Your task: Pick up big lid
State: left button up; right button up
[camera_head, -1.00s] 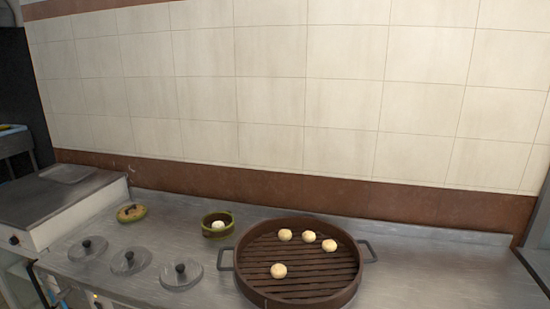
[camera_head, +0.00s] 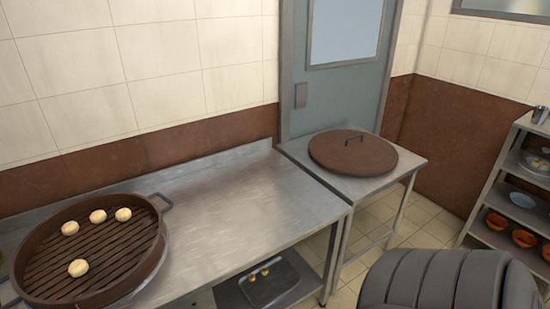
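The big lid (camera_head: 330,160) is a round brown disc with a dark bar handle (camera_head: 354,138) on top. It lies flat on a small steel table (camera_head: 408,161) in front of the grey-blue door. Its rim reaches close to the table's edges. Neither of my grippers shows in the head view.
A large round steamer (camera_head: 110,268) with a slatted base and several buns stands on the long steel counter (camera_head: 240,215) at left. The counter's right part is clear. A shelf rack (camera_head: 490,190) with bowls stands at right.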

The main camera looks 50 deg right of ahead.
aim_at(351, 153)
jog(key=z, duration=2.05)
jog(key=u, duration=1.9)
jog(key=z, duration=1.9)
jog(key=i+l+u, duration=0.35)
jog(key=i+l, duration=0.45)
jog(key=i+j, duration=0.05)
jog(key=i, duration=0.05)
